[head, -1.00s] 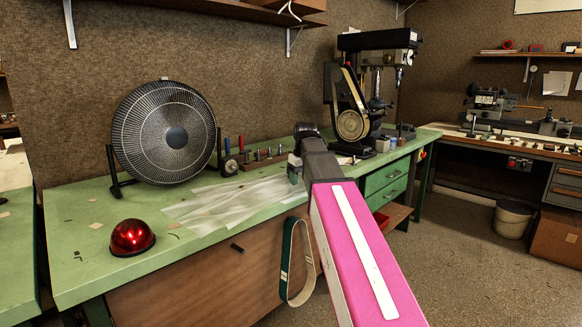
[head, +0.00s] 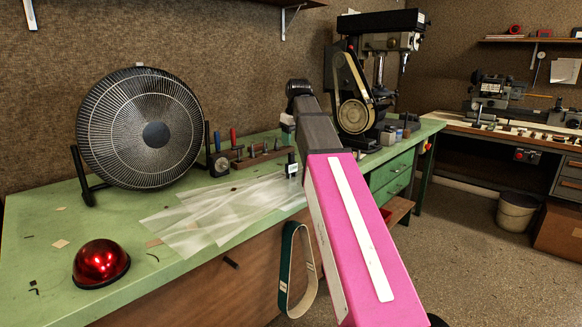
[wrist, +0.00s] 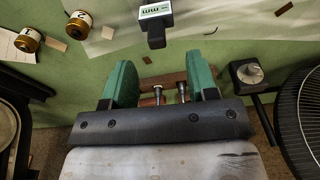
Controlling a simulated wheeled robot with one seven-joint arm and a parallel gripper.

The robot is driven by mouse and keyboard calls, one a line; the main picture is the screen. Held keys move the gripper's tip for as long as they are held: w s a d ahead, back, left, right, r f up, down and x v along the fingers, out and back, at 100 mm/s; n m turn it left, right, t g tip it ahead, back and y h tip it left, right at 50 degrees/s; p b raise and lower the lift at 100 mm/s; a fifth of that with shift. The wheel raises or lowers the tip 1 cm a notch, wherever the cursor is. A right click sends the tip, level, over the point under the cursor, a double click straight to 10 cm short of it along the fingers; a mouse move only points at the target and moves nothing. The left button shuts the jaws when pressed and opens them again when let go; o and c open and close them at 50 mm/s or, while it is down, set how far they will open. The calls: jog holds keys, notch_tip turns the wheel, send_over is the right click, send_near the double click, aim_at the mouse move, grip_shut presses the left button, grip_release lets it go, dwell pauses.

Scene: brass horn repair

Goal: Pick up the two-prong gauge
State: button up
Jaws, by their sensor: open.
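A small dark upright device with a white face marked "mm" (wrist: 155,22) is at the top middle of the wrist view, above the green fingers in the picture. It looks like the two-prong gauge, but I cannot make out its prongs. In the head view it (head: 291,167) stands by the plastic sheet, just left of my pink arm. My gripper (wrist: 162,88) is open, with its two green fingers apart and nothing held between them. The gauge lies outside the fingers. In the head view my gripper (head: 288,128) is mostly hidden behind its own wrist.
A wooden rack with upright tools (head: 260,157) stands behind the gauge. A large black fan (head: 140,128) is at left, and a red dome lamp (head: 101,262) is in front of it. A belt machine (head: 352,100) stands at right. Clear plastic sheeting (head: 225,210) covers mid-bench.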

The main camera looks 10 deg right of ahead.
aim_at(292, 153)
jog(key=shift+w+a+f, duration=0.1)
jog(key=shift+w+f, duration=0.15)
jog(key=shift+f, duration=0.95)
jog(key=shift+w+f, duration=0.2)
jog(key=shift+f, duration=1.05)
jog(key=shift+w+a+f, duration=0.1)
jog(key=shift+w+f, duration=0.15)
jog(key=shift+f, duration=0.95)
grip_shut()
